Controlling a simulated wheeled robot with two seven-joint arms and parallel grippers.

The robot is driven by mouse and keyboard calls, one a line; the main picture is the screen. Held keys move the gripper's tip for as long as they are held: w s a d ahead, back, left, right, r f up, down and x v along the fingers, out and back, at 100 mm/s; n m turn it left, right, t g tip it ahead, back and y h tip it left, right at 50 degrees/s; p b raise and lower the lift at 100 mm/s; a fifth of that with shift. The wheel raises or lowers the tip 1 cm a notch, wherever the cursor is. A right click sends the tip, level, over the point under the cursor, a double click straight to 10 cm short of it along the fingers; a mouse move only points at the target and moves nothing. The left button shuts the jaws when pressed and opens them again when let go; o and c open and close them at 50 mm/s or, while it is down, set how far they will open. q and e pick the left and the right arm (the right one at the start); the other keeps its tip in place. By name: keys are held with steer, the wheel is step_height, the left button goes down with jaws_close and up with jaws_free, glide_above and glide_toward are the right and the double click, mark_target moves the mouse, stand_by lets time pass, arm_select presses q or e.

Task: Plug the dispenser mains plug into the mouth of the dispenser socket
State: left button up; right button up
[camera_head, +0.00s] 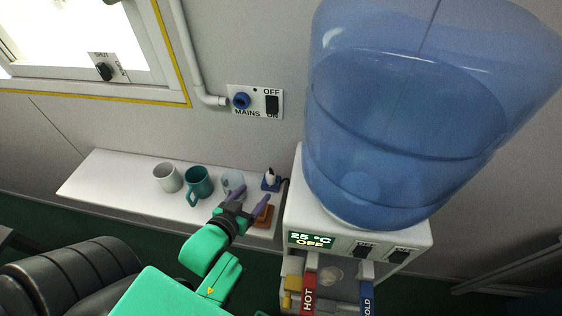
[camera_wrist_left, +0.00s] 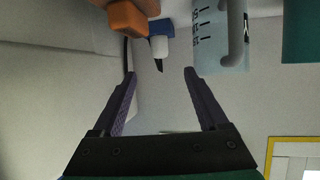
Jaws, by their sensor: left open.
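The mains plug (camera_head: 270,174) is small and white with a dark tip, and stands in a blue holder (camera_head: 271,186) at the right end of the white shelf. In the left wrist view the plug (camera_wrist_left: 159,46) shows beyond the gap between my fingers. The dispenser socket (camera_head: 241,100) is a round blue mouth on the white MAINS panel on the wall. My left gripper (camera_head: 249,200) is open and empty, with purple fingers, apart from the plug and on the near side of it. In the left wrist view both fingers of the gripper (camera_wrist_left: 160,73) show. My right gripper is out of view.
A white mug (camera_head: 167,177), a teal mug (camera_head: 198,184) and a clear measuring jug (camera_head: 233,182) stand left of the plug on the shelf (camera_head: 110,175). An orange-brown block (camera_head: 264,216) lies near my fingers. The water dispenser (camera_head: 310,218) with its blue bottle stands close right.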

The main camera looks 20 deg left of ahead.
mark_target(269, 176)
arm_select(q)
steer(key=shift+w, duration=0.5)
steer(key=shift+p+x, duration=0.35)
steer(key=shift+x, duration=0.55)
steer(key=x, duration=0.3)
steer(key=shift+w, duration=0.2)
steer(key=x, duration=0.6)
steer(key=shift+w+f, duration=0.15)
jaws_close()
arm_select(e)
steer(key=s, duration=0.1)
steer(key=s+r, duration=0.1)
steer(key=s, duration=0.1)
